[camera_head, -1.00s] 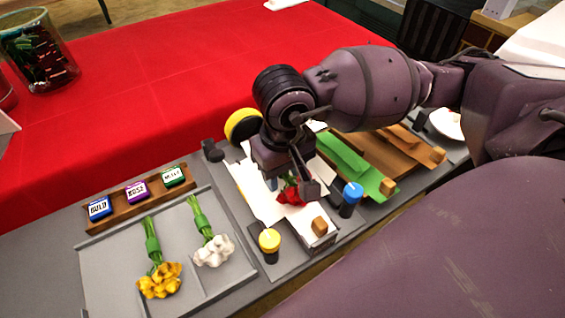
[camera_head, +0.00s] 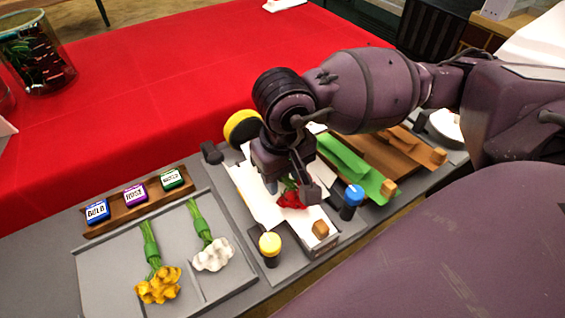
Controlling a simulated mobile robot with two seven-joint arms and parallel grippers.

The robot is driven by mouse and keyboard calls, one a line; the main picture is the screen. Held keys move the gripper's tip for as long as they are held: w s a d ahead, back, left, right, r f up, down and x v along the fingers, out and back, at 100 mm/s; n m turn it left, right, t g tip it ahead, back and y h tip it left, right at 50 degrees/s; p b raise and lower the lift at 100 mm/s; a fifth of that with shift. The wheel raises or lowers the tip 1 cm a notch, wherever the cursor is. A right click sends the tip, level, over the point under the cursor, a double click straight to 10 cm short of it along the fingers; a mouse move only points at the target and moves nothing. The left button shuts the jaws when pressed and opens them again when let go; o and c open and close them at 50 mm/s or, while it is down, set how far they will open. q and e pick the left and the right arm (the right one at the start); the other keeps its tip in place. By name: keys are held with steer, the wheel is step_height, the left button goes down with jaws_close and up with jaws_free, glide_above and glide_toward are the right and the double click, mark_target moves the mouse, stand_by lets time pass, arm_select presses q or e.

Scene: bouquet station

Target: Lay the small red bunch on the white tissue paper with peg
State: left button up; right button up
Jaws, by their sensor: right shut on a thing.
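The small red bunch (camera_head: 291,200) shows as red blooms with a little green just under my right gripper (camera_head: 285,187). My right gripper is shut on the bunch, and its fingers and wrist hide most of the stems. The white tissue paper (camera_head: 254,196) lies below the bunch, with a wooden peg (camera_head: 320,229) at its near end. The bunch is over or on the paper; I cannot tell whether it touches. My left gripper is not in view.
A grey tray (camera_head: 113,268) at left holds a yellow bunch (camera_head: 158,284) and a white bunch (camera_head: 212,254). Green paper (camera_head: 345,163) and brown paper (camera_head: 385,152) with pegs lie to the right. Yellow-topped (camera_head: 270,247) and blue-topped (camera_head: 352,199) cylinders stand close to the white paper.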

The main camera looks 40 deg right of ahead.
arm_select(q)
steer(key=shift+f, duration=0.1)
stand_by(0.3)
arm_select(e)
steer(key=o, duration=1.5)
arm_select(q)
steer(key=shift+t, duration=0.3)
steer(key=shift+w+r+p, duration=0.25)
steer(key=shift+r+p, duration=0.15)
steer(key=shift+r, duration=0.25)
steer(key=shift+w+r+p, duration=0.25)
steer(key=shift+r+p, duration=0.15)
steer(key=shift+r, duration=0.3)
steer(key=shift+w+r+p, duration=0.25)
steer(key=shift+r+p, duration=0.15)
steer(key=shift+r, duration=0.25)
arm_select(e)
steer(key=shift+r, duration=3.5)
